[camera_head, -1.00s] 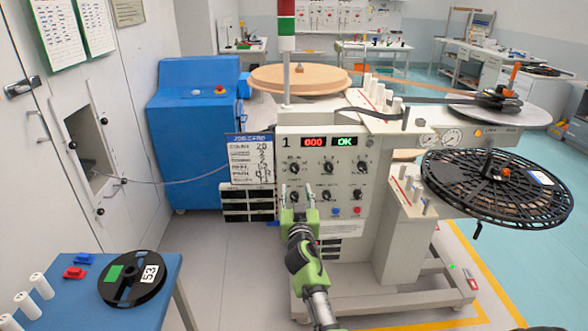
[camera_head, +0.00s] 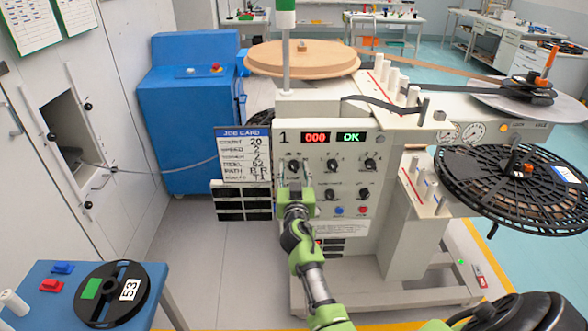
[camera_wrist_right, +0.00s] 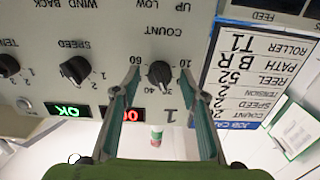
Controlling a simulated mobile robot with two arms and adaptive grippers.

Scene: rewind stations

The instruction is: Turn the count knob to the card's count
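The count knob (camera_head: 294,166) is a small black knob at the panel's upper left. It shows larger in the right wrist view (camera_wrist_right: 160,74), upside down; I cannot read its exact setting. My right gripper (camera_head: 295,183) is in front of the panel. In the right wrist view its fingers (camera_wrist_right: 162,80) are open on either side of the knob, with gaps showing. The job card (camera_head: 243,156) hangs left of the panel and reads count 20. It also shows in the right wrist view (camera_wrist_right: 249,84). My left gripper is not in view.
The speed knob (camera_head: 331,166) and tension knob (camera_head: 370,165) are right of count. Displays read 000 (camera_head: 315,137) and OK (camera_head: 354,137). A black reel (camera_head: 515,175) sticks out at right. A blue table (camera_head: 40,305) with a reel marked 53 (camera_head: 110,292) stands at lower left.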

